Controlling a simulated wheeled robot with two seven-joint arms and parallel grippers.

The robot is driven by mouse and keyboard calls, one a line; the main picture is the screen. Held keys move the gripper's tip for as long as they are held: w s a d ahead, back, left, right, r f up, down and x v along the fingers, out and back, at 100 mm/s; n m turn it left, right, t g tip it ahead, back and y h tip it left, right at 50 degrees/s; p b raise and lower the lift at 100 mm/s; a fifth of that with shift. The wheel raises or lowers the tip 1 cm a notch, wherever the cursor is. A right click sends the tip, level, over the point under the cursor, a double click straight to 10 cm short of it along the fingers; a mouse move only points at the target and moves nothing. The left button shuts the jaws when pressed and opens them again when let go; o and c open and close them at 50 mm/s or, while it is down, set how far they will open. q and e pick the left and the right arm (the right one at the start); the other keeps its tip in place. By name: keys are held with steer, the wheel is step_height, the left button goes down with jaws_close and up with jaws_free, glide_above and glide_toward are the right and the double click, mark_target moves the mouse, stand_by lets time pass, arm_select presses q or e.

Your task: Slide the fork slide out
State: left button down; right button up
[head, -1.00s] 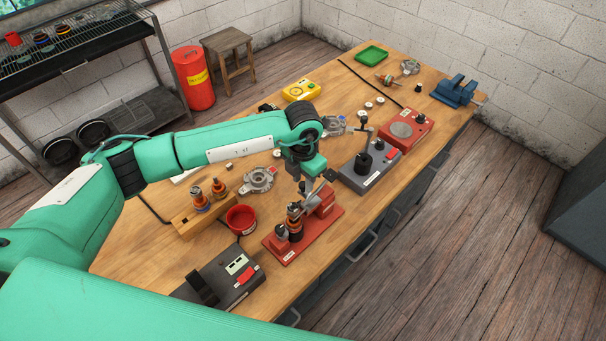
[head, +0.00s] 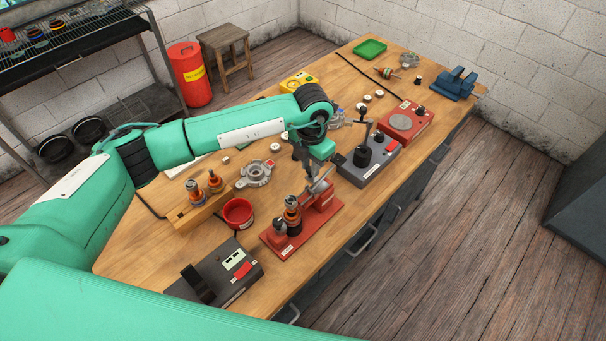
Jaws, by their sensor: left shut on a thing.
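A red fixture (head: 277,243) sits near the front edge of the bench. A copper-and-black rotor-like part (head: 292,215) stands upright on it, beside a small grey part at its left end. My left gripper (head: 314,179) is at the fixture's right, upper end, shut on the grey metal fork slide (head: 321,187). The slide lies over the red block, and a gap shows between the gripper and the upright part. The jaws partly hide the slide's far end. My right gripper is not in view.
A dark grey device (head: 372,165) with a black knob stands just right of the gripper. A red cup (head: 238,212), a wooden rack (head: 186,213) and a grey metal housing (head: 255,174) lie to the left. A dark box (head: 217,270) is nearer.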

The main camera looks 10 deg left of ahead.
arm_select(q)
steer(key=shift+w+d+r+b, duration=0.15)
steer(key=shift+w+d+b, duration=0.2)
steer(key=shift+w, duration=0.25)
steer(key=c, duration=1.5)
jaws_free()
steer(key=shift+c, duration=0.2)
steer(key=shift+w+d, duration=0.15)
step_height(320, 180, up, 14)
steer(key=b, duration=0.5)
steer(key=shift+f, duration=0.2)
steer(key=shift+f, duration=0.1)
